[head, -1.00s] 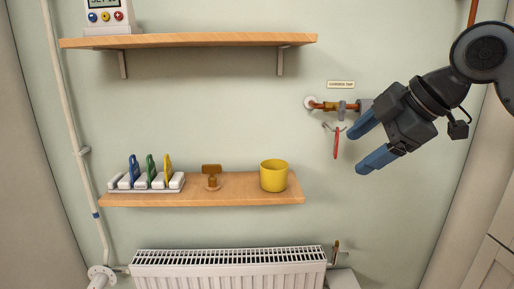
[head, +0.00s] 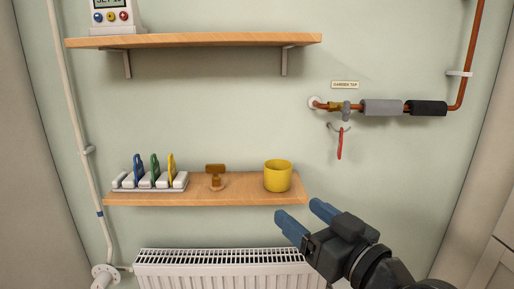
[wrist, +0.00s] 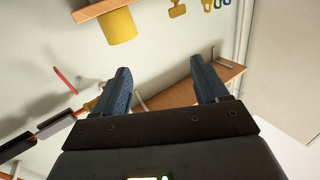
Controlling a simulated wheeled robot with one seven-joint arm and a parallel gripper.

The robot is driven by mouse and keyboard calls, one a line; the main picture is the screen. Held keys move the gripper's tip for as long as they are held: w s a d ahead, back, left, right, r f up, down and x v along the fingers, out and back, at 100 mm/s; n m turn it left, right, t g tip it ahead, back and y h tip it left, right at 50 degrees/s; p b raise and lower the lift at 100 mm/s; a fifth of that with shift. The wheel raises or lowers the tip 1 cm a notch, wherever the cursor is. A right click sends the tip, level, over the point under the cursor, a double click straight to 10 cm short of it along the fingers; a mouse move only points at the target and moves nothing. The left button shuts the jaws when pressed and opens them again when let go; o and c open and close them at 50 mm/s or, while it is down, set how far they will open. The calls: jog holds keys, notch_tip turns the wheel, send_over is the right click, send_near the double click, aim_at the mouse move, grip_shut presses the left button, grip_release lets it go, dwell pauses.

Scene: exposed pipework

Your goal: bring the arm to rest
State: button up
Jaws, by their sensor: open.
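My gripper (head: 296,208) is open and empty in the head view. It is low on the right, in front of the wall below the right end of the lower shelf (head: 235,198), with its blue fingers pointing up and left. In the wrist view, which is upside down, the two fingers (wrist: 160,66) are spread apart with nothing between them.
A yellow mug (head: 278,176), a brown T-shaped piece (head: 216,176) and a rack (head: 150,185) of coloured tags stand on the lower shelf. A copper pipe (head: 472,55) with grey and black sleeves and a red hanging item (head: 340,145) are at right. A radiator (head: 215,262) is below.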

jog(key=s+d+f+m+t+h, duration=0.1)
jog(key=s+d+f+m+h, duration=0.25)
jog(key=s+f, duration=0.55)
jog(key=s+d+f+m+h, duration=0.2)
jog(key=s+f+m+h, duration=0.35)
jog(key=s, duration=0.55)
jog(key=s+d+n, duration=0.1)
jog(key=s+d, duration=0.3)
jog(key=s, duration=0.6)
jog(key=s+d+n+g, duration=0.1)
jog(key=s+d+n, duration=0.1)
jog(key=s, duration=0.9)
jog(key=shift+s+d+r+g+h, duration=0.3)
jog(key=shift+d, duration=0.6)
